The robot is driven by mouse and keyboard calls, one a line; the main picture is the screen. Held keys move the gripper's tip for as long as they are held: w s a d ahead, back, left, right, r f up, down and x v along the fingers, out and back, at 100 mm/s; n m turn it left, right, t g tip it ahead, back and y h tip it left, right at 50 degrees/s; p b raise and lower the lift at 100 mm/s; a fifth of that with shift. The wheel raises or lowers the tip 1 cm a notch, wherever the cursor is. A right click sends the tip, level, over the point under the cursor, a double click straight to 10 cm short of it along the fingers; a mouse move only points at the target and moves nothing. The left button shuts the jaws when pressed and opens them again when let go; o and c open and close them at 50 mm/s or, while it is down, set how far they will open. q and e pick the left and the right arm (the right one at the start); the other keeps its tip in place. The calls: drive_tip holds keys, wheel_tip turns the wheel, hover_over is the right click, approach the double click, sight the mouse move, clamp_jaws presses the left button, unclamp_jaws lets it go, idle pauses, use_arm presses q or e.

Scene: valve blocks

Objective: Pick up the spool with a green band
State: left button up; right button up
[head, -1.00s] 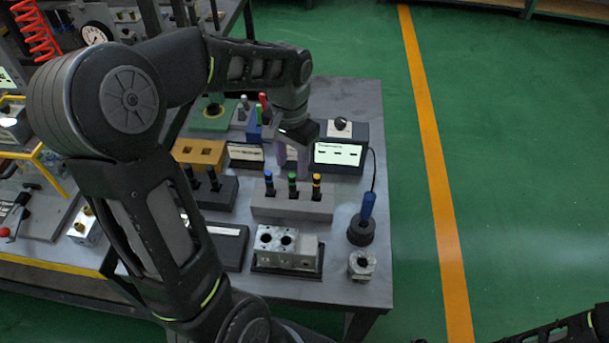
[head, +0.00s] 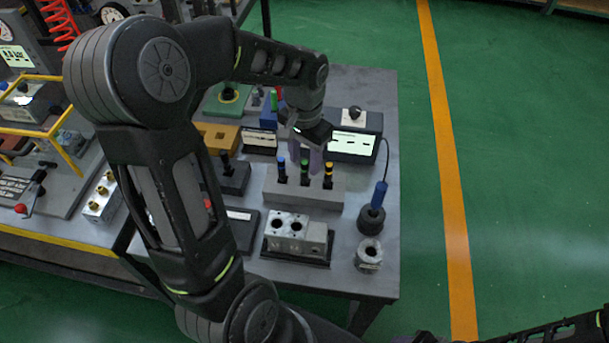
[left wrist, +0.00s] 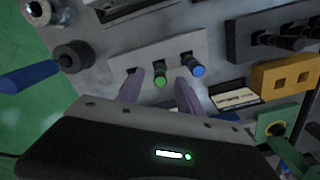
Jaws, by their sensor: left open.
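The spool with a green band (head: 304,172) stands upright in the middle slot of a grey block (head: 273,190). A blue-banded spool (head: 281,172) stands to its left and a yellow-banded spool (head: 328,178) to its right. My left gripper (head: 309,160) is open above the block, its pale purple fingers pointing down. In the left wrist view the green-banded spool (left wrist: 161,76) shows in the gap between the fingertips (left wrist: 158,82), and the blue-banded spool (left wrist: 194,68) lies just past the right finger. The yellow-banded spool is mostly hidden there by the left finger.
A display box with a knob (head: 354,133) stands behind the block. A blue-handled tool in a dark round base (head: 371,219) and a metal nut-like part (head: 369,254) stand to the right. A metal valve block (head: 296,234) sits in front. Dark spool holders are at left.

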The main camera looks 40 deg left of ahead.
sight(305, 170)
use_arm(q)
wheel_tip(305, 170, down, 5)
drive_tip(key=shift+r+p, duration=0.15)
drive_tip(key=shift+p, duration=0.35)
drive_tip(key=shift+c, duration=0.3)
clamp_jaws()
idle(0.5)
